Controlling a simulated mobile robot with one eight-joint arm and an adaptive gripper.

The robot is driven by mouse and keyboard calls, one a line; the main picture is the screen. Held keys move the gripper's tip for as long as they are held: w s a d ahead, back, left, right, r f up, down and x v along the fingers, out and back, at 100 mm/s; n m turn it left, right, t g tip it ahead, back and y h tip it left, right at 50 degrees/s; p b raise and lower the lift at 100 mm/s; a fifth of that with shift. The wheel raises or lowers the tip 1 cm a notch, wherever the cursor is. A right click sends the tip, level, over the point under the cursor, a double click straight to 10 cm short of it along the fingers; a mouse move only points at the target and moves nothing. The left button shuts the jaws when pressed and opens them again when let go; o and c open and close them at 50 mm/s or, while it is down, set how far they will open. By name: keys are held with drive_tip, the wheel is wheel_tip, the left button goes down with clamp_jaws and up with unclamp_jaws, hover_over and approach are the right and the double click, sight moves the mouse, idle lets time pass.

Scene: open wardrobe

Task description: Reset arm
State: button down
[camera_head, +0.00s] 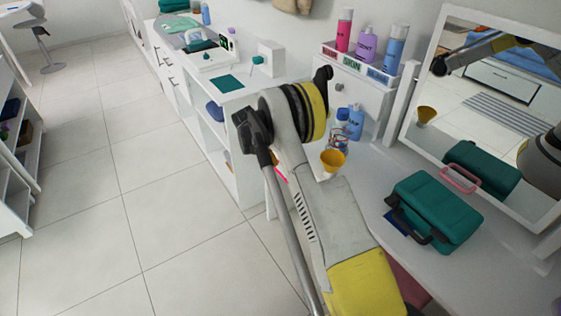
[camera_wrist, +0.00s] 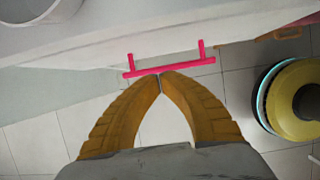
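My gripper (camera_wrist: 160,76) shows in the wrist view with its two orange-brown fingers arched together. Their tips meet, with no object visible between them. A pink bar handle (camera_wrist: 190,65) on a white furniture front is right at the fingertips. I cannot tell whether the tips touch it. In the head view, my grey and yellow arm (camera_head: 335,225) is bent and extends over the white dressing table; my gripper is hidden there. A small part of the pink handle (camera_head: 280,174) shows beside the arm.
A teal case (camera_head: 440,205) lies on the dressing table (camera_head: 475,270) before a mirror (camera_head: 485,95). A yellow cup (camera_head: 332,160) and blue bottles (camera_head: 355,122) stand near my arm. A white shelf unit (camera_head: 235,150) is behind. The tiled floor at left (camera_head: 90,190) is clear.

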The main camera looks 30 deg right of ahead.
drive_tip(key=p+v, duration=0.3)
drive_tip(key=v, duration=0.6)
drive_tip(key=shift+r, duration=0.45)
drive_tip(key=s+a+r+m+t+y, duration=0.1)
drive_tip(key=s+a+r+m, duration=0.25)
drive_tip(key=r, duration=0.35)
drive_tip(key=s+a+r+m+t, duration=0.1)
drive_tip(key=s+a+r+m, duration=0.15)
drive_tip(key=s+r, duration=0.4)
drive_tip(key=s+a+r+m+t+y, duration=0.1)
drive_tip(key=s+a+r+m, duration=0.2)
drive_tip(key=r, duration=0.6)
drive_tip(key=s+a+m+t, duration=0.1)
drive_tip(key=s+a+m, duration=0.2)
drive_tip(key=s, duration=0.4)
drive_tip(key=s+a+m+t+y, duration=0.1)
drive_tip(key=s+a+m, duration=0.2)
drive_tip(key=s, duration=0.4)
drive_tip(key=s+a+r+m+t+y, duration=0.1)
drive_tip(key=s+a+m+t, duration=0.1)
drive_tip(key=s, duration=0.6)
drive_tip(key=shift+a+m, duration=0.7)
drive_tip(key=shift+a, duration=0.1)
